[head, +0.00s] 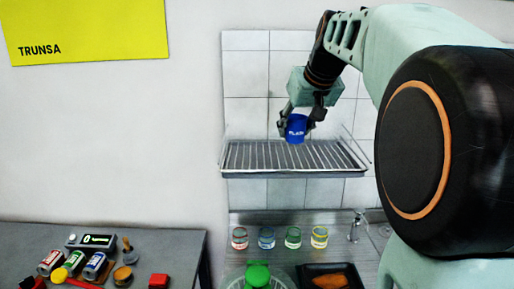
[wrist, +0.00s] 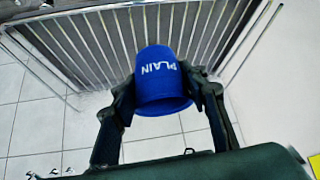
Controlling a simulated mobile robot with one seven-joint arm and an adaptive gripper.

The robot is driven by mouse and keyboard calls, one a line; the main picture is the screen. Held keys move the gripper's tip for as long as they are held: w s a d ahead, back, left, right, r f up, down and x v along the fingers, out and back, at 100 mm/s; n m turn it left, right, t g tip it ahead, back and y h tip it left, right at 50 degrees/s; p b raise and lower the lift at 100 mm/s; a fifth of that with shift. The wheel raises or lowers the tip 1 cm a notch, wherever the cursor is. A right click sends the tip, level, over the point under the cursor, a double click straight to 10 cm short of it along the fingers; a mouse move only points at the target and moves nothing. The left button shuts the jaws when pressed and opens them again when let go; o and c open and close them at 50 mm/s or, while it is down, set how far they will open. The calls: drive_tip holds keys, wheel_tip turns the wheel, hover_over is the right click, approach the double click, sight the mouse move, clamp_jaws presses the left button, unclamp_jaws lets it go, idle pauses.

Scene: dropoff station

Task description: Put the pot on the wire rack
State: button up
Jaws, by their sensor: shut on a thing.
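The pot is a blue cup-like vessel (head: 296,128) with white lettering; in the wrist view (wrist: 161,85) the lettering reads "PLAIN". My gripper (head: 299,124) is shut on it, one finger on each side, as the wrist view (wrist: 166,97) also shows. The wire rack (head: 290,156) is a shelf of metal bars on the tiled wall; its bars fill the upper part of the wrist view (wrist: 88,50). The pot appears upright in the head view, in front of or over the rack's bars. I cannot tell whether its base touches them.
Several small jars (head: 267,238) stand in a row on the counter below the rack. A green-topped thing (head: 257,275) and a black tray (head: 310,267) are in front of them. A dark table (head: 180,245) with cans is at left. The rack's bars look otherwise empty.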

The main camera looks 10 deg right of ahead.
drive_tip(key=f, duration=0.1)
drive_tip(key=w+a+f, duration=0.1)
drive_tip(key=a+f, duration=0.1)
drive_tip(key=shift+w+f, duration=0.1)
drive_tip(key=shift+w, duration=0.3)
drive_tip(key=shift+w+a+f, duration=0.1)
drive_tip(key=shift+w+f, duration=0.1)
drive_tip(key=shift+f, duration=1.6)
drive_tip(key=shift+f, duration=0.2)
drive_tip(key=o, duration=1.2)
